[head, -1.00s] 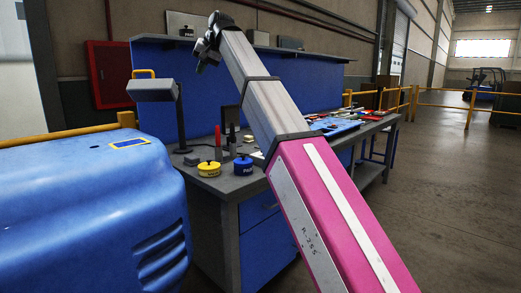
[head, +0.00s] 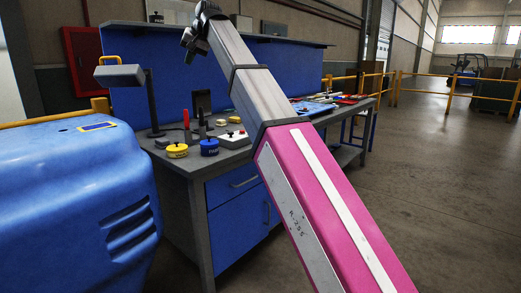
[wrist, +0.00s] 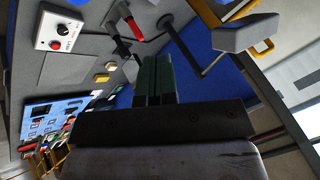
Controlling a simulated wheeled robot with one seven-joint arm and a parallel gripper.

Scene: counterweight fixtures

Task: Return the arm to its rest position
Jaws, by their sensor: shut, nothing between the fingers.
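My arm reaches up from the lower right of the head view, with a magenta lower link and a grey upper link. My gripper (head: 188,46) is at its top end, raised above the workbench (head: 200,172) in the picture and in front of the blue back panel. In the wrist view my gripper's dark fingers (wrist: 153,82) lie side by side, shut and empty. The fingers appear clear of the bench and its objects.
A yellow weight (head: 177,150), a blue weight (head: 209,147) and a white control box (head: 235,139) stand on the bench. A desk lamp (head: 120,76) is behind them. A blue rounded machine housing (head: 75,205) fills the left. Open floor (head: 445,190) lies right.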

